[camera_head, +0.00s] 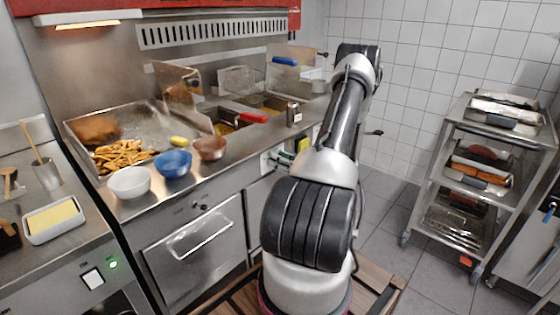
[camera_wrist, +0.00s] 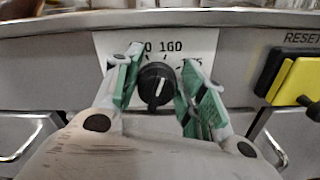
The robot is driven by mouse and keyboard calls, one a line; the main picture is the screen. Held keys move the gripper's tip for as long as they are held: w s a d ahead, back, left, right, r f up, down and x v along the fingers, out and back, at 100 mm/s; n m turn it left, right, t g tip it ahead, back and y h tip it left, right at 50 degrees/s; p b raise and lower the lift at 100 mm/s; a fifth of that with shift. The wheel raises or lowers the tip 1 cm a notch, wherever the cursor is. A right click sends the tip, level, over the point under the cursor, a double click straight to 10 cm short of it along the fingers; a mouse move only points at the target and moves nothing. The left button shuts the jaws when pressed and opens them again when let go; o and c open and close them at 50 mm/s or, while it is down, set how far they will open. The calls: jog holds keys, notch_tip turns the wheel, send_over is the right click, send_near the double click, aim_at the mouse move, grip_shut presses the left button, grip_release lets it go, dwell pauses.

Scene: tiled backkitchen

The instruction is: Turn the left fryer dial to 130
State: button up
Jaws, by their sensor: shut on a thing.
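The left fryer dial (camera_wrist: 154,92) is a round black knob with a white pointer line, in the middle of the wrist view. The line points nearly straight up, leaning slightly right.
A yellow and black switch (camera_wrist: 294,80) marked "RESET" sits right of the dial. Above the panel, the counter holds a white bowl (camera_head: 129,182), a blue bowl (camera_head: 173,163) and a copper-coloured bowl (camera_head: 210,148). A steel trolley (camera_head: 447,145) stands on the right, with open floor before it.

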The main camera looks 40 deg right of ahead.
jog(key=n, duration=0.3)
jog(key=shift+a+n, duration=0.2)
jog(key=shift+n, duration=0.1)
jog(key=shift+a+n, duration=0.2)
jog(key=shift+n, duration=1.7)
jog(key=o, duration=0.9)
jog(key=shift+s, duration=0.1)
jog(key=s, duration=0.8)
jog(key=s+d, duration=0.1)
jog(key=s, duration=0.3)
